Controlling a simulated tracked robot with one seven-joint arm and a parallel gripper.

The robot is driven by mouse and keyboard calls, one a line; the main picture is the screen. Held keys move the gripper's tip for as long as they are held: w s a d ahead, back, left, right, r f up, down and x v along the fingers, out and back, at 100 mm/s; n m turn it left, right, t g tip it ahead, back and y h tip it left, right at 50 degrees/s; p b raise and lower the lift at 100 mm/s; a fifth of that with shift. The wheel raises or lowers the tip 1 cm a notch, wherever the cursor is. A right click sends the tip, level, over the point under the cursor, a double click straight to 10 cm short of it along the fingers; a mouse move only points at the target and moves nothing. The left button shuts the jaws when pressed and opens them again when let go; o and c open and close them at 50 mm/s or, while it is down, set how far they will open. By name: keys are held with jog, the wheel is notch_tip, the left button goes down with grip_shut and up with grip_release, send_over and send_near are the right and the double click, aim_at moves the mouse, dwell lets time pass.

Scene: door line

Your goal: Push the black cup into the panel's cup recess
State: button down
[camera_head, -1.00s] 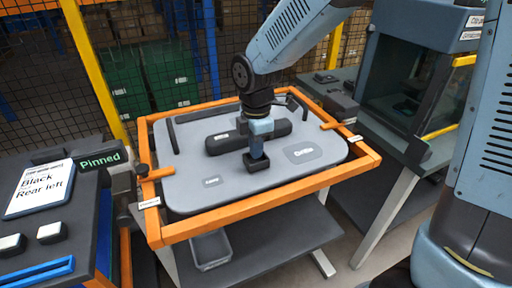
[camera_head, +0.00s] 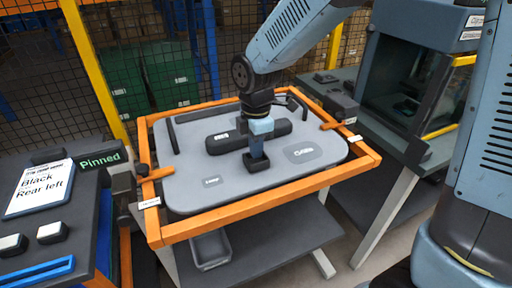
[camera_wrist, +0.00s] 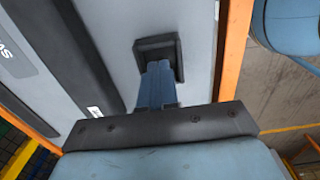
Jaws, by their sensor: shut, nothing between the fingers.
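The black cup (camera_head: 257,163) is a small square block on the grey door panel (camera_head: 190,183), right of the panel's middle. It also shows in the wrist view (camera_wrist: 160,46). My gripper (camera_head: 257,154) is shut and points down, its fingertips at the cup, pressed against or just over it. In the wrist view the blue fingers (camera_wrist: 157,85) end at the cup's dark face. The recess under or around the cup is hidden, so I cannot tell how deep the cup sits.
A long black armrest piece (camera_head: 226,141) lies behind the cup. A sign (camera_head: 41,188) reads "Black, Rear left". A grey bin (camera_head: 210,249) sits on the shelf below.

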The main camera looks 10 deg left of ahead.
jog(key=shift+f, duration=1.6)
dwell(0.9)
jog(key=shift+r, duration=0.15)
jog(key=shift+r, duration=3.4)
notch_tip(320, 180, up, 14)
jog(key=shift+f, duration=0.15)
jog(key=s+d+m+t, duration=0.2)
jog(key=s+d+m, duration=0.1)
jog(key=d+m, duration=0.5)
jog(key=s+d+m+t, duration=0.1)
jog(key=s+d+m, duration=0.2)
jog(key=d+m, duration=0.5)
jog(key=s+d+m+t, duration=0.2)
jog(key=d+m, duration=0.5)
jog(key=d, duration=0.7)
jog(key=shift+s+d+m+t, duration=0.3)
jog(key=shift+s+m, duration=0.1)
jog(key=shift+s, duration=0.3)
